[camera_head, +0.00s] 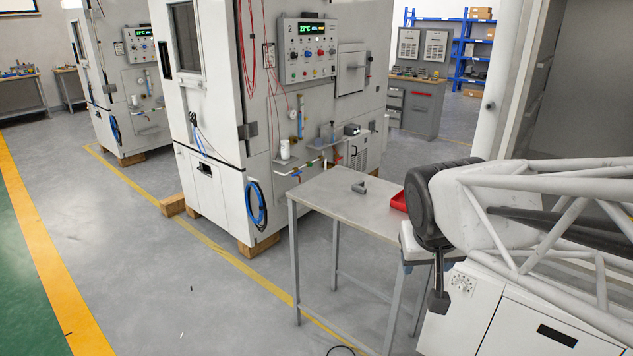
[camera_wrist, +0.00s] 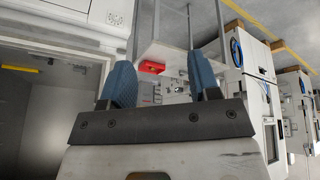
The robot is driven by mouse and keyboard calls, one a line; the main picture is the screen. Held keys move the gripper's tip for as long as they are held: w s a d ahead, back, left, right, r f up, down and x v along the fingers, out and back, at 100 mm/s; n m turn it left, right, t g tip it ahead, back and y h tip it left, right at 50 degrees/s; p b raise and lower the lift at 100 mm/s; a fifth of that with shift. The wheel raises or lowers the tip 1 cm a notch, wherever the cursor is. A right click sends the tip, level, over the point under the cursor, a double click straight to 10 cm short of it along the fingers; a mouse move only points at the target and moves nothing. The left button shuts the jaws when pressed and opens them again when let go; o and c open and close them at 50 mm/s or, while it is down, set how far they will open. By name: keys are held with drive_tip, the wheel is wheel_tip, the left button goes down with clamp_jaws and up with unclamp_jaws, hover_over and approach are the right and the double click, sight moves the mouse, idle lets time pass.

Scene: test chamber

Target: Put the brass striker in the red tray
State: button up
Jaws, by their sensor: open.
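A small grey, angular metal piece (camera_head: 360,187) lies on the table. It may be the striker, but it does not look brass-coloured from here. The red tray (camera_head: 398,201) is at the table's right side, partly hidden by my arm. In the wrist view the red tray (camera_wrist: 151,67) shows between the blue fingers, some way off. My gripper (camera_wrist: 165,76) is open with nothing between its fingers.
The metal table (camera_head: 330,195) has a bare top around the grey piece. A large white test chamber (camera_head: 220,130) stands behind it, with a small shelf of bottles and fittings. A white cabinet (camera_head: 490,315) is at the right front. The floor at left is open.

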drive_tip(key=s+a+f+n+g+y, duration=0.1)
drive_tip(key=s+a, duration=0.3)
drive_tip(key=s, duration=0.5)
drive_tip(key=shift+s+f+g+y, duration=0.3)
drive_tip(key=shift+f+g, duration=0.2)
drive_tip(key=shift+f, duration=0.25)
